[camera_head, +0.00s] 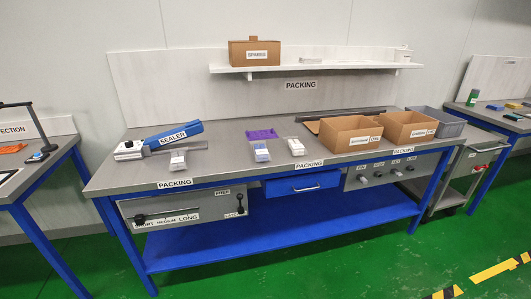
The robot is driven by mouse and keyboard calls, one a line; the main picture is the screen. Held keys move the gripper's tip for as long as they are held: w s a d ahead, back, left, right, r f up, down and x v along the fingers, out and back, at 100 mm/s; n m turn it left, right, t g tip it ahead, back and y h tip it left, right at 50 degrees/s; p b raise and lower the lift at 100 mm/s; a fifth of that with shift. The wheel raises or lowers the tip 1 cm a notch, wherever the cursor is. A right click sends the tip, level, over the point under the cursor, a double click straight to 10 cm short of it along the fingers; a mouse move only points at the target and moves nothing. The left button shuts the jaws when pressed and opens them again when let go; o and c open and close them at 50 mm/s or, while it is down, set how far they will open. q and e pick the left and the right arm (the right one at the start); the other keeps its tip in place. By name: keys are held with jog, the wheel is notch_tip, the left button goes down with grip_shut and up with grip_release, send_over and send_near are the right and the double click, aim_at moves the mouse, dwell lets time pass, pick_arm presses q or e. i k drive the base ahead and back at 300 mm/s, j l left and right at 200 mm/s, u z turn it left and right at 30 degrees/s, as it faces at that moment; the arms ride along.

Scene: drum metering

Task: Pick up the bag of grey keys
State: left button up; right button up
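Three small clear bags lie on the grey top of the packing table (225,160). The left bag (178,160) has pale contents and lies in front of the blue sealer (174,136). The middle bag (261,152) has blue contents. The right bag (296,147) has white or pale grey contents. The bags are too small for me to make out keys or tell for sure which one holds grey keys. Neither of my grippers is in view.
A purple item (261,134) lies behind the middle bag. Two open cardboard boxes (350,146) (408,140) and a grey crate (438,121) stand at the table's right. A shelf (320,67) hangs above. Green floor (330,265) in front is clear.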

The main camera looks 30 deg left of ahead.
aim_at(178, 162)
jog(key=u, duration=1.7)
